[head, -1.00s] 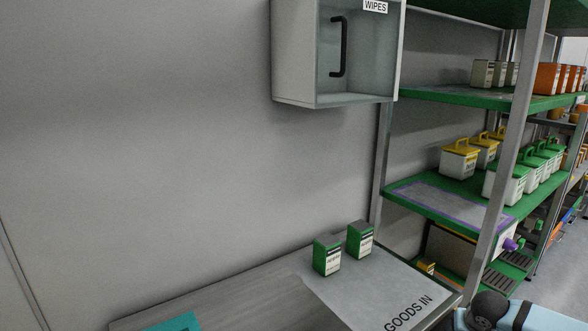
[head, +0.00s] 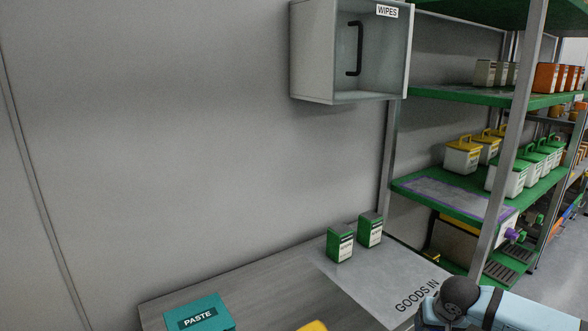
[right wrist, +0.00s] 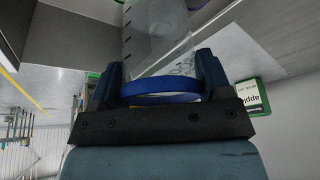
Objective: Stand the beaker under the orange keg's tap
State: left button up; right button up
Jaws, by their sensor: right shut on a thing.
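The clear beaker (right wrist: 158,40) with printed marks and a blue band (right wrist: 160,91) shows in the right wrist view. My right gripper (right wrist: 160,72) is shut on it, with one finger on each side. In the head view part of my right arm shows at the bottom right, and the beaker is out of sight there. I cannot make out an orange keg with its tap for certain. A white container with a purple knob (head: 513,235) stands on a lower level of the rack. My left gripper is not in view.
The bench (head: 270,290) carries two green-and-white boxes (head: 340,244), a teal PASTE box (head: 205,314) and a yellow thing (head: 313,326) at the bottom edge. A WIPES cabinet (head: 340,97) hangs above. The green-shelved rack (head: 470,193) has a post in front. The mid-bench is clear.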

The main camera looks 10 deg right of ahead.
jog(key=a+r+n+y, duration=0.1)
jog(key=a+r+n, duration=0.1)
jog(key=a+r, duration=0.45)
jog(key=a+r+n, duration=0.2)
jog(key=a+r, duration=0.2)
jog(key=a, duration=0.5)
pick_arm(q)
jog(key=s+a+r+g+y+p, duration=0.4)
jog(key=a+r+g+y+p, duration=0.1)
jog(key=p, duration=3.2)
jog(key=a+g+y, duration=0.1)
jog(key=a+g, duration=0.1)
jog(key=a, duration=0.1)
pick_arm(e)
jog(key=w+r+v, duration=0.1)
jog(key=w+v, duration=0.2)
jog(key=v, duration=1.6)
jog(key=w+r+v, duration=0.1)
jog(key=w+v, duration=0.3)
jog(key=v, duration=1.6)
jog(key=shift+w+r+t, duration=0.15)
jog(key=shift+r+t, duration=0.15)
jog(key=shift+r, duration=0.05)
jog(key=shift+f, duration=0.1)
